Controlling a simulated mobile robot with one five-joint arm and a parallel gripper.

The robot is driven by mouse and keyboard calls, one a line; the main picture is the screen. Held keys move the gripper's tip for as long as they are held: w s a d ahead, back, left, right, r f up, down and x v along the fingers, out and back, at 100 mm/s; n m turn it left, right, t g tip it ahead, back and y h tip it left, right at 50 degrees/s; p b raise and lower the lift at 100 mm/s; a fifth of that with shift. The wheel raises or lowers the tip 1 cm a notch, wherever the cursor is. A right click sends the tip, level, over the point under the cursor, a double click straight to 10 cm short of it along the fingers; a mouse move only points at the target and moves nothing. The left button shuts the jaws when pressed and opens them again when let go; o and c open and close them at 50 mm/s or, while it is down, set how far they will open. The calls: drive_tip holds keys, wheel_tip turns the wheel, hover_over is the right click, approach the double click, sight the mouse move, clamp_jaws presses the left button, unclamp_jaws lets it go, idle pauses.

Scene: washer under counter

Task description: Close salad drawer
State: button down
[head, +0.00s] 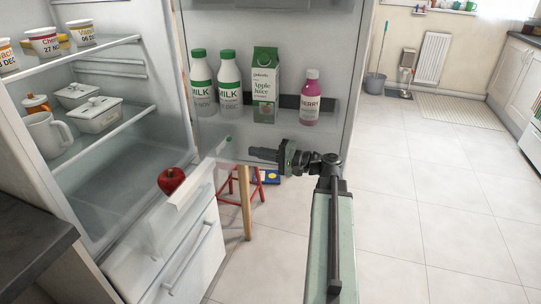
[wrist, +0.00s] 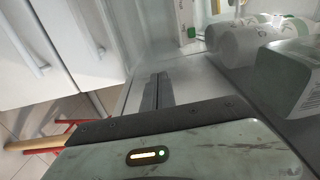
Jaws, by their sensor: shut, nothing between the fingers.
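The salad drawer (head: 160,222) is a clear bin with a pale front rim at the bottom of the open fridge. It stands pulled out, and a red apple (head: 171,180) shows in it. My gripper (head: 251,153) is shut and empty, pointing left. Its tip is just right of the drawer's front corner in the picture; I cannot tell whether they touch. In the wrist view the closed fingers (wrist: 156,88) show at the middle, beside pale panels. I cannot clearly pick out the drawer in that view.
The open fridge door (head: 270,135) holds milk bottles (head: 229,82), an apple juice carton (head: 264,85) and a pink bottle (head: 309,98) behind my gripper. A red-legged stool (head: 262,185) stands beyond. A dark counter (head: 30,245) is at left. The tiled floor at right is clear.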

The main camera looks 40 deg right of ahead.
sight(235, 148)
drive_tip(key=x, duration=0.4)
drive_tip(key=shift+w+a, duration=0.2)
drive_tip(key=shift+w, duration=0.1)
